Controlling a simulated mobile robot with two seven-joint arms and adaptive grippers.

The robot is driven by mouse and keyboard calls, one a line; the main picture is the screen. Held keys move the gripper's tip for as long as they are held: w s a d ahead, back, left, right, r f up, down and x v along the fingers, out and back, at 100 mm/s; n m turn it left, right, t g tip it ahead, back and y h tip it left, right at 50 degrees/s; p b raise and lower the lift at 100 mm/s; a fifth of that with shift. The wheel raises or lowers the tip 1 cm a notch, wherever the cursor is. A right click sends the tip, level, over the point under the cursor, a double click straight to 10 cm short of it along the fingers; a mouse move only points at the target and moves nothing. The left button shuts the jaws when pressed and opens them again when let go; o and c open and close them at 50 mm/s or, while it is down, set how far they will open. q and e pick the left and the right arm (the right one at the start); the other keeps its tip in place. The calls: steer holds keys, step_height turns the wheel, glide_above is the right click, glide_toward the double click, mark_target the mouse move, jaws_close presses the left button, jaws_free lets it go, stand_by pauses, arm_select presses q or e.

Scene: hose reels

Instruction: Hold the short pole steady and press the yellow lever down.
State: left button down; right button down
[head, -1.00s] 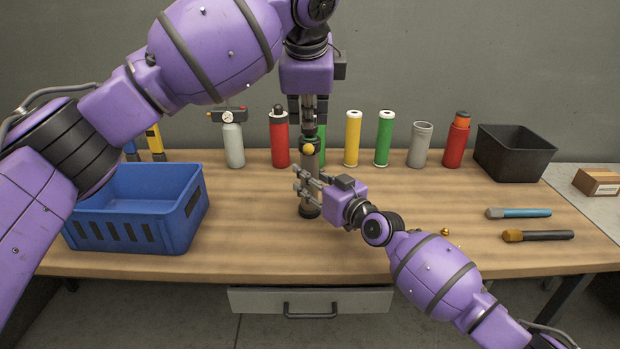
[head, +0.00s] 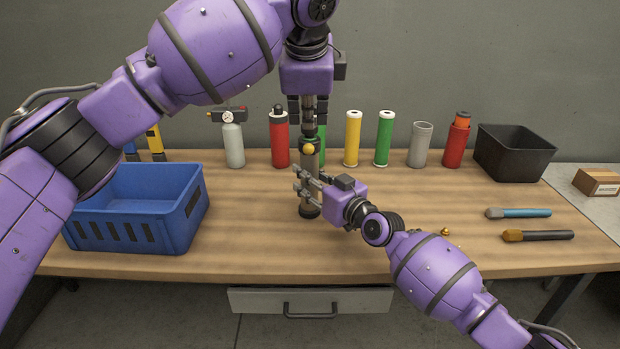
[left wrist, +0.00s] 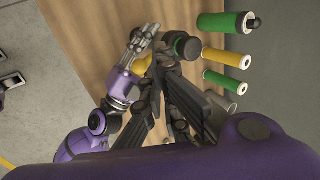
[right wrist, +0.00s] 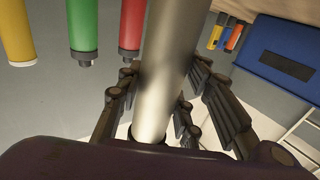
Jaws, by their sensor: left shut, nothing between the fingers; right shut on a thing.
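The short pole (head: 310,180) is a grey metal cylinder standing upright on the table. My right gripper (head: 307,184) is shut on it from the right. In the right wrist view the pole (right wrist: 168,70) runs between the right fingers. The yellow lever shows as a round yellow knob (head: 308,149) near the pole's top, facing the head camera. My left gripper (head: 308,120) points down directly above the pole, shut and empty. In the left wrist view its dark fingers (left wrist: 160,72) are close together beside the pole's top. Whether they touch the lever I cannot tell.
A blue crate (head: 128,245) stands on the left and a black bin (head: 515,160) at the back right. Several red, yellow, green and grey cylinders line the table's back. Two tools, one blue (head: 520,213) and one dark (head: 540,236), lie at the right.

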mark_target(308, 147)
arm_select(q)
steer(key=shift+f, duration=3.6)
steer(key=shift+r, duration=0.1)
steer(key=shift+r, duration=4.6)
steer(key=s, duration=0.6)
arm_select(e)
steer(key=c, duration=1.1)
jaws_free()
arm_select(q)
steer(key=shift+a, duration=0.1)
arm_select(e)
steer(key=shift+d, duration=0.1)
